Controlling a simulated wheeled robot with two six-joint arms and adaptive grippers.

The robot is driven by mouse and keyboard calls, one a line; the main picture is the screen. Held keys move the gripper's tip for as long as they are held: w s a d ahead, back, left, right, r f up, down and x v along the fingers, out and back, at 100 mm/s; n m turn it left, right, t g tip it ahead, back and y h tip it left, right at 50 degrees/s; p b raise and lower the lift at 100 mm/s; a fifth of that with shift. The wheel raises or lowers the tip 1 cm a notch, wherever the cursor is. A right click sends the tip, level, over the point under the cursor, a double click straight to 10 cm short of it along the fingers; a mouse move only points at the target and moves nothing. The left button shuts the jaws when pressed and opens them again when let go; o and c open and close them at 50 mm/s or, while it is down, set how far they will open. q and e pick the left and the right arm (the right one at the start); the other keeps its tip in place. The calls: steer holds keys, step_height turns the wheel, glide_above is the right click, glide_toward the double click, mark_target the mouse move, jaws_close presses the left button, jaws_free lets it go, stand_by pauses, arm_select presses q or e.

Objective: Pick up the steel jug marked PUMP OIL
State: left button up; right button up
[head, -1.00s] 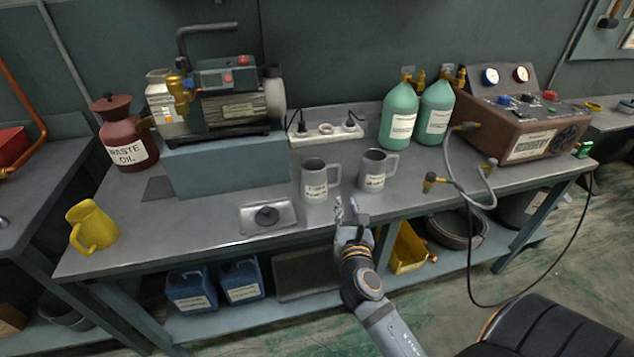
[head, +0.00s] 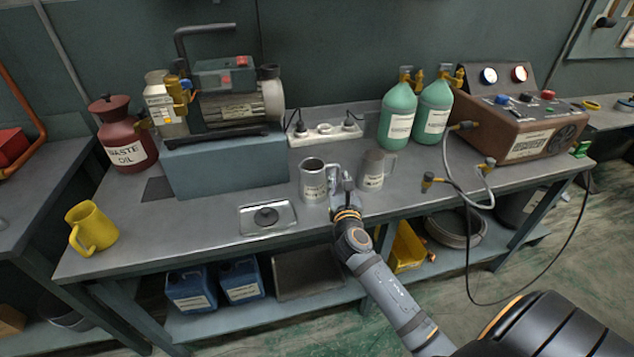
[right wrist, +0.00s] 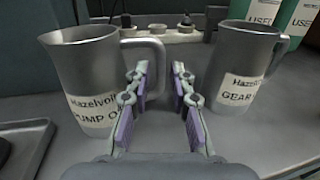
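The steel jug marked PUMP OIL (head: 311,180) stands upright on the bench, its handle toward the right. In the right wrist view the PUMP OIL jug (right wrist: 85,75) is at the left, with its label readable. My right gripper (head: 344,182) is between the two steel jugs, at the handle side of the PUMP OIL jug. In the right wrist view my right gripper (right wrist: 158,80) is open, and the jug's handle (right wrist: 156,70) shows between its fingertips. I cannot tell if they touch it. My left gripper is not in view.
A second steel jug (head: 373,172), marked GEAR OIL in the right wrist view (right wrist: 240,75), stands close on the right. A metal tray (head: 284,222) lies to the left. A power strip (head: 322,135) and green bottles (head: 397,115) stand behind. A yellow jug (head: 95,228) stands far left.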

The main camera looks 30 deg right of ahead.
steer(key=shift+w+d, duration=0.15)
steer(key=shift+w, duration=0.3)
steer(key=shift+s+r, duration=0.1)
steer(key=shift+c, duration=0.5)
jaws_close()
steer(key=shift+r, duration=0.15)
steer(key=shift+r, duration=0.2)
step_height(320, 180, up, 27)
steer(key=p, duration=0.7)
